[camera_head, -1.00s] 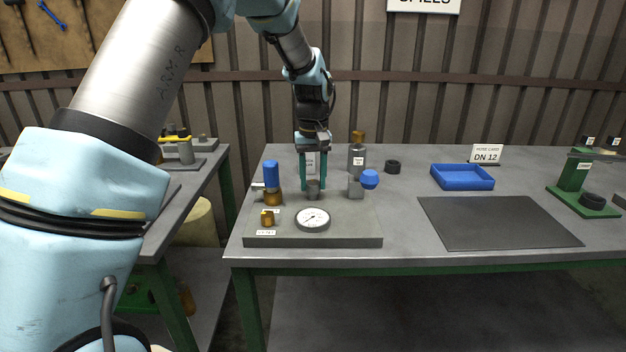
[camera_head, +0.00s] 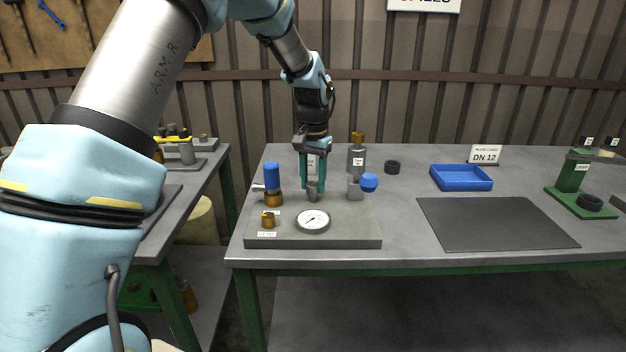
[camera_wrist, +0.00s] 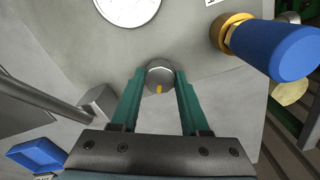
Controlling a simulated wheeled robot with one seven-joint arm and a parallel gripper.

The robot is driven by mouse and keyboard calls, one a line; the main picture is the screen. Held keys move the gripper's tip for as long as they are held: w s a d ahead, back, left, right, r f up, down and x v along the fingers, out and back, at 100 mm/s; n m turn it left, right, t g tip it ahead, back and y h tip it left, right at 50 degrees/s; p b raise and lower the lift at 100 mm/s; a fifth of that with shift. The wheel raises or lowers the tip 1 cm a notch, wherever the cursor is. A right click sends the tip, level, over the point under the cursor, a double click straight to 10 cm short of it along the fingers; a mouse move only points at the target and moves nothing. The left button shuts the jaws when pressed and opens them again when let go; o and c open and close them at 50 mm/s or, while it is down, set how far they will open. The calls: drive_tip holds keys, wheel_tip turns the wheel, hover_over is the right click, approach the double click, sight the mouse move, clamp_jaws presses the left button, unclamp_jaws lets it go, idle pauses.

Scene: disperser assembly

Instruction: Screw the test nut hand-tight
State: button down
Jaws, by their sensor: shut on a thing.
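The test nut (camera_head: 313,194) is a small grey metal cylinder standing upright on the grey test block (camera_head: 350,242). In the wrist view, the nut (camera_wrist: 160,75) shows its round top with a yellow mark near the edge. My gripper (camera_head: 313,186) points down from above with its green fingers on both sides of the nut. In the wrist view, the gripper's (camera_wrist: 159,82) fingertips press on the nut's left and right sides. The thread under the nut is hidden.
Behind stands a grey bottle (camera_head: 357,160). A blue tray (camera_head: 462,188) and dark mat (camera_head: 492,236) lie to the right.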

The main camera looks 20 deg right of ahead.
sight(313, 184)
drive_tip(key=shift+m, duration=0.5)
drive_tip(key=shift+c, duration=2)
unclamp_jaws()
drive_tip(key=shift+r, duration=0.1)
wheel_tip(313, 184, up, 11)
drive_tip(key=b, duration=0.1)
drive_tip(key=shift+b, duration=0.4)
drive_tip(key=shift+f, duration=0.2)
